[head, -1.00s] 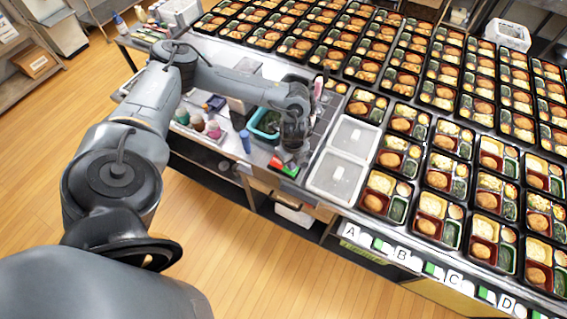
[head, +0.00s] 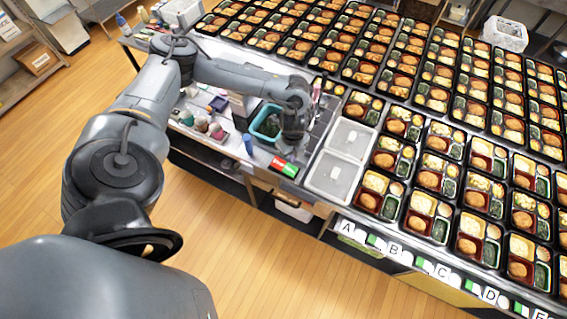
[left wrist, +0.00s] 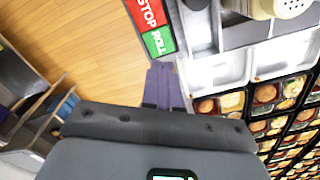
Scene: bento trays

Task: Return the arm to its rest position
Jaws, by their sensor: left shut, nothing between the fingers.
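My left arm reaches in from the left in the head view. Its gripper (head: 288,143) points down over the near side of the table, beside a teal-rimmed bin (head: 266,122) and above the red and green STOP/ROLL sign (head: 284,167). In the left wrist view the closed fingers (left wrist: 166,88) are together with nothing between them, and the sign (left wrist: 153,24) lies just beyond them. My right gripper is in neither view.
Two empty clear-lidded trays (head: 332,176) lie right of the gripper. Rows of filled bento trays (head: 430,178) cover the table to the right. Bottles and cups (head: 215,130) stand left of the bin. Wooden floor (head: 230,250) is open in front.

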